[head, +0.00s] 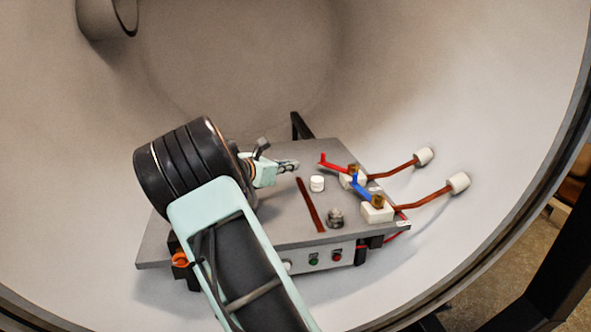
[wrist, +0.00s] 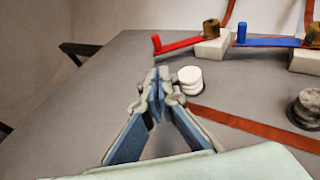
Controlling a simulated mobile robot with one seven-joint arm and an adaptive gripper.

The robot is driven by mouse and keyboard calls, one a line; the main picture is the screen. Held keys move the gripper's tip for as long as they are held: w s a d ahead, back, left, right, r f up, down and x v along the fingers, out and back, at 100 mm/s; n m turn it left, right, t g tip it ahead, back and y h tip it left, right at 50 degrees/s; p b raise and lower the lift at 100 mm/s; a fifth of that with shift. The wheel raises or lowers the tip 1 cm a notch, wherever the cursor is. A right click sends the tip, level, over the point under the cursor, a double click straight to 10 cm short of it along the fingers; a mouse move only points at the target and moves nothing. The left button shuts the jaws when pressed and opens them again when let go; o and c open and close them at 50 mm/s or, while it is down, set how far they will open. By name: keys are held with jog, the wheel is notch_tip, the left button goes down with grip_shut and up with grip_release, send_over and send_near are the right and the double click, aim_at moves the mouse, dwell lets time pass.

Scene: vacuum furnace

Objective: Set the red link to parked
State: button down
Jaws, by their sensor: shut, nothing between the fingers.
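The red link (head: 334,164) is a flat bar with an upright red peg at its free left end. Its other end meets a brass post on a white block (head: 350,181) at the back right of the grey plate. In the wrist view the red link (wrist: 182,45) lies beyond my fingertips and points left from its post. My gripper (head: 295,165) is shut and empty, to the left of the red peg and apart from it. In the wrist view my gripper (wrist: 154,85) sits low over the plate, beside the stacked white discs.
A blue link (head: 363,187) runs between the two posts; its peg is near the red link's post. White discs (head: 317,183), a dark grey knob (head: 335,218) and a reddish-brown strip (head: 311,205) are on the plate (head: 270,232). Copper rods lead right to white insulators (head: 458,182).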

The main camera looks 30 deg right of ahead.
send_near(322, 157)
jog(key=shift+n, duration=0.3)
jog(key=x, duration=0.2)
jog(key=f+x, duration=0.1)
jog(key=x, duration=0.2)
jog(key=shift+b, duration=0.4)
jog(key=shift+w+d, duration=0.3)
jog(key=shift+d, duration=0.35)
jog(key=shift+w+d+r, duration=0.1)
